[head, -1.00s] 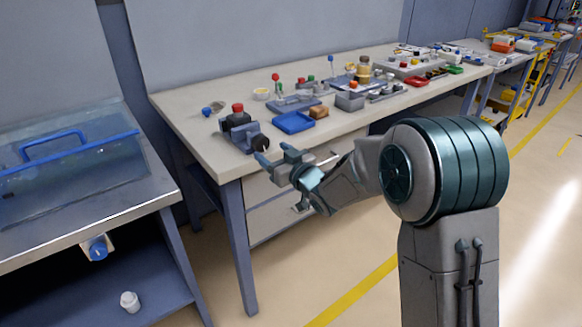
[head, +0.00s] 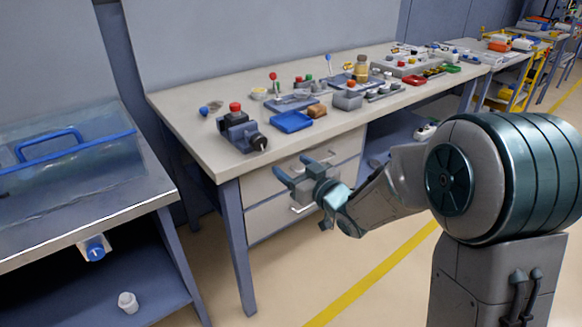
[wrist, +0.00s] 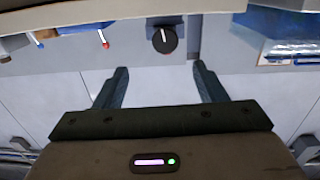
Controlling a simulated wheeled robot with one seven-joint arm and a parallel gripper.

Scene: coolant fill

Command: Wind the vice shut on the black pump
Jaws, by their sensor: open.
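The grey-blue vice (head: 241,137) stands near the front left edge of the workbench. The black pump (head: 236,119), with a red cap on top, sits in it; whether the jaws touch it is too small to tell. The vice's round black knob (head: 259,143) faces the bench front. In the wrist view the knob (wrist: 164,40) shows a white line, pointing nearly straight up the picture. My gripper (head: 291,167) is open and empty, in front of the bench drawers, below and right of the knob and apart from it. In the wrist view my fingers (wrist: 160,68) point toward the knob, with a gap between.
A blue tray (head: 291,122) and a brown block (head: 317,111) lie right of the vice. Several small parts cover the bench (head: 190,118) farther right. The bench front edge and drawers (head: 265,211) are close to my gripper. A blue-handled tank (head: 65,165) stands left.

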